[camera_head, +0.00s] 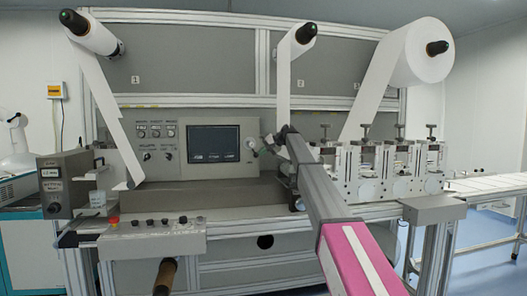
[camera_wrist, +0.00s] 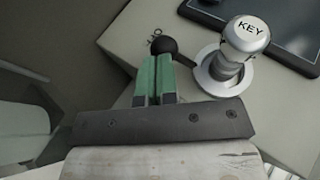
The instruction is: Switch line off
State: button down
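In the wrist view a silver knob marked KEY (camera_wrist: 240,55) stands on a round silver base on the beige panel. A black ball (camera_wrist: 163,44) lies to its left, with a short dark piece between them that looks like a lever. Lettering beside the ball is partly hidden. My gripper (camera_wrist: 158,62) has its green fingers close together, with only a thin gap, right at the ball. I cannot tell whether they touch or hold it. In the head view the key knob (camera_head: 251,143) is small, right of the screen, and my gripper (camera_head: 268,139) is just right of it.
The dark screen (camera_head: 213,143) is left of the key. A lower control box (camera_head: 152,240) carries a red button (camera_head: 114,220). A white web roll (camera_head: 416,55) hangs upper right, above the roller units (camera_head: 384,170). A white strip (camera_head: 284,85) hangs close to my arm.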

jog(key=shift+s+a+f, duration=0.15)
jog(key=shift+a+f, duration=0.4)
jog(key=shift+s+a+f, duration=0.15)
jog(key=shift+a+f, duration=0.35)
jog(key=shift+f, duration=0.1)
jog(key=v, duration=1.1)
dwell(0.3)
